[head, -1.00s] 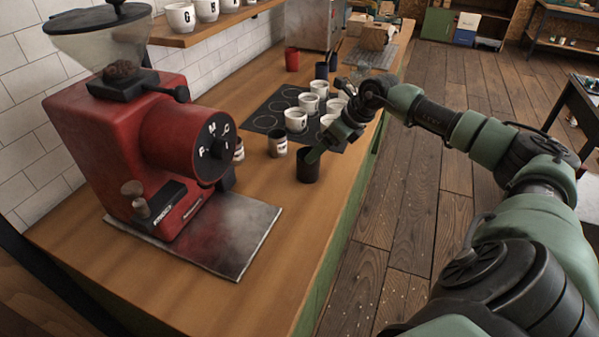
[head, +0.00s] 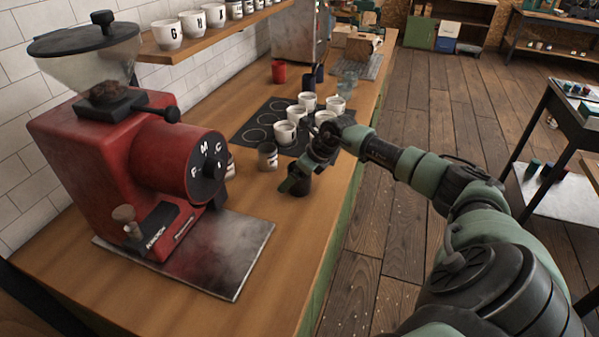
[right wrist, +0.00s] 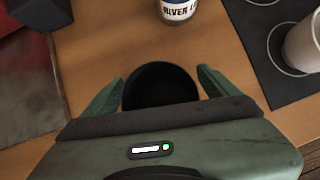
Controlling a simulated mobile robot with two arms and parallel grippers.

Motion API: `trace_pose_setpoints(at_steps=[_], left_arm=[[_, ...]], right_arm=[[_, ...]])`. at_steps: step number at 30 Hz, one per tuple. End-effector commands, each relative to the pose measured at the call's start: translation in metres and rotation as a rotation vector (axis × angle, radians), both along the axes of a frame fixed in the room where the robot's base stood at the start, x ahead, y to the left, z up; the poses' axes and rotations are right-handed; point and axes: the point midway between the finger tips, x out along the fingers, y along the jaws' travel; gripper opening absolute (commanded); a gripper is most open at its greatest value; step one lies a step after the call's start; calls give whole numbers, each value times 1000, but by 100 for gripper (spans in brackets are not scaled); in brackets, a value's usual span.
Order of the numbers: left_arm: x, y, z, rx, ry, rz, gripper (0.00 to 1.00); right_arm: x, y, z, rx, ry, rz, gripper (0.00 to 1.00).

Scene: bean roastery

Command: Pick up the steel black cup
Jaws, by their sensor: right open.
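The black cup (head: 302,183) stands upright on the wooden counter, partly hidden behind my right gripper (head: 290,184) in the head view. In the right wrist view, the cup (right wrist: 160,82) shows its dark round opening between the two green fingers of my right gripper (right wrist: 158,86). The gripper is open, with one finger on each side of the cup and a visible gap on the right. I cannot tell how far down the fingers reach. My left gripper is not in view.
A labelled tin (head: 267,156) stands close behind the cup. White cups (head: 285,133) stand on a black mat (head: 246,134) farther back. A red grinder (head: 95,165) on a metal plate (head: 235,270) is at the left. The counter's right edge is close to the cup.

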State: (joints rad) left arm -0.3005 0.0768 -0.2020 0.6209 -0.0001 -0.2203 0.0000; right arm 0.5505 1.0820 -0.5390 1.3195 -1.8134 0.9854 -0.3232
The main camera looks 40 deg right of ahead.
Motion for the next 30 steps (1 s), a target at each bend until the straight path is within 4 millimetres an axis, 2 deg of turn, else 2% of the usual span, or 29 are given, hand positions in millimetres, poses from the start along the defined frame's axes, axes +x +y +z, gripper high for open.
trace_pose_setpoints(at_steps=[4,5,9,12,23,26,30], left_arm=[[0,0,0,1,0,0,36],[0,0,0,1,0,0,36],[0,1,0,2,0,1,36],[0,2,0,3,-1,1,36],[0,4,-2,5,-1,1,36],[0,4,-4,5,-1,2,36],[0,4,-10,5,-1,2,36]], right_arm=[[0,0,0,-1,0,-1,89],[0,0,0,-1,0,-1,83],[0,0,0,-1,0,-1,44],[0,0,0,0,0,0,19],[1,-1,6,-1,-3,-1,19],[1,-1,15,-1,-5,0,19],[1,-1,37,-3,-7,0,19]])
